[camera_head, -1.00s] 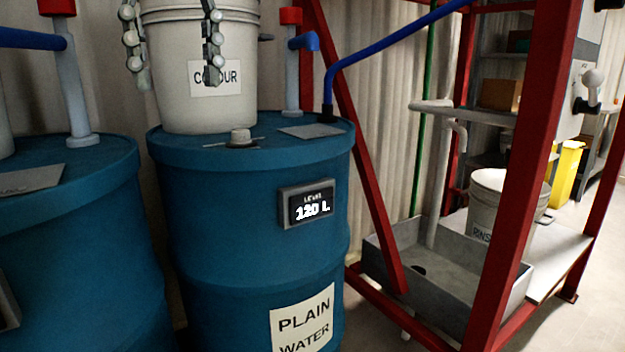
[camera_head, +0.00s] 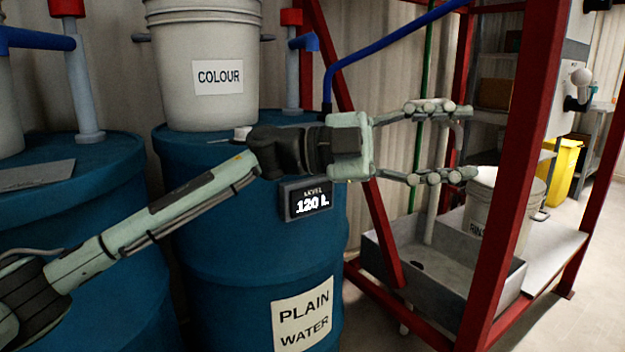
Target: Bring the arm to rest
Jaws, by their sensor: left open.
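My left arm comes in from the lower left and stretches across the front of the plain-water drum. Its gripper (camera_head: 468,144) is open, with its two fingers spread and pointing right. Nothing is between the fingers. In the picture the gripper overlaps the red frame and the space above the grey sink; I cannot tell how far it is from them. My right gripper is not in view.
A white COLOUR bucket (camera_head: 205,40) stands on the blue PLAIN WATER drum (camera_head: 255,255), whose display (camera_head: 308,200) reads 120 L. A red frame (camera_head: 515,180), a grey sink (camera_head: 430,290) and a RINSE bucket (camera_head: 500,212) are at the right. Another blue drum (camera_head: 85,220) is at the left.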

